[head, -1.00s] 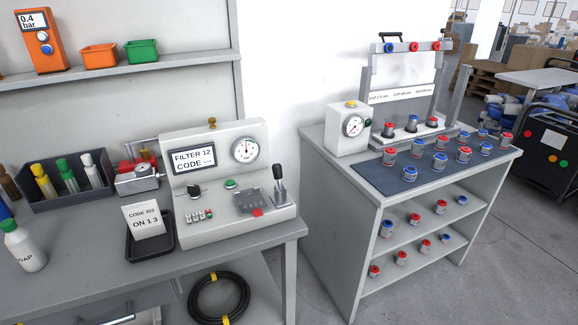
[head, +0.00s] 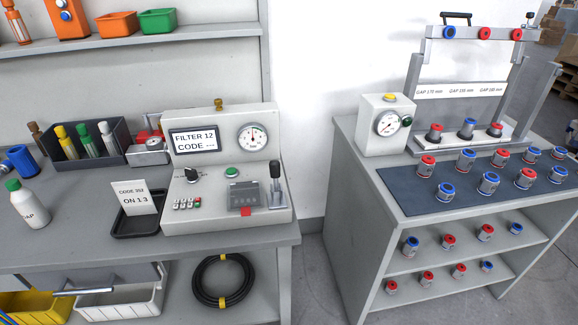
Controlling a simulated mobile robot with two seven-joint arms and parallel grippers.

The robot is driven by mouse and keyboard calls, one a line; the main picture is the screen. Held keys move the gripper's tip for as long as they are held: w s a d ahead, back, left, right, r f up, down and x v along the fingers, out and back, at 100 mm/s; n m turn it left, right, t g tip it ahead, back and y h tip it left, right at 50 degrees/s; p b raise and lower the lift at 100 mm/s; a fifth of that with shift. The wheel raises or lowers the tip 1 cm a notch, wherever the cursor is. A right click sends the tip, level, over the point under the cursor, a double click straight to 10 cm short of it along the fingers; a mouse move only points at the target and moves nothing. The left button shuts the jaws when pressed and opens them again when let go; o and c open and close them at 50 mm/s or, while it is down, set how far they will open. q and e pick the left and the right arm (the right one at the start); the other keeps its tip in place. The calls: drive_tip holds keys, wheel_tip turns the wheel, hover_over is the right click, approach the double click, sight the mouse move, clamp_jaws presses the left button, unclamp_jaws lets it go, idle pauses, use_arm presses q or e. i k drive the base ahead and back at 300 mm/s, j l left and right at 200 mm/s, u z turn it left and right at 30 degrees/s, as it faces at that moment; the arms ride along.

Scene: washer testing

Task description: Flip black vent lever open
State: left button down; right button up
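A light grey test unit (head: 240,205) stands on the grey workbench at the left. At its right end a lever with a black handle (head: 275,169) rises from a metal base plate and stands about upright. A black rotary knob (head: 191,175) sits on the left of the same panel, below a display (head: 194,141) reading "FILTER 12 CODE" with dashes. A round white gauge (head: 252,138) is at the upper right of the unit, and a green button (head: 232,172) is in the middle. Neither of my grippers is in view.
A black tray (head: 138,220) with a code card stands left of the unit, near a white bottle (head: 30,204). A grey cabinet (head: 350,180) with several red and blue fittings stands to the right, across a floor gap. The bench front before the unit is clear.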

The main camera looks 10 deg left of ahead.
sight(275, 165)
drive_tip(key=i+l, duration=0.15)
drive_tip(key=l, duration=0.15)
drive_tip(key=i+l+u, duration=0.15)
drive_tip(key=l, duration=0.15)
drive_tip(key=i+l, duration=0.1)
drive_tip(key=l, duration=0.2)
drive_tip(key=i+l+u, duration=0.1)
drive_tip(key=l, duration=0.25)
drive_tip(key=i+j, duration=0.05)
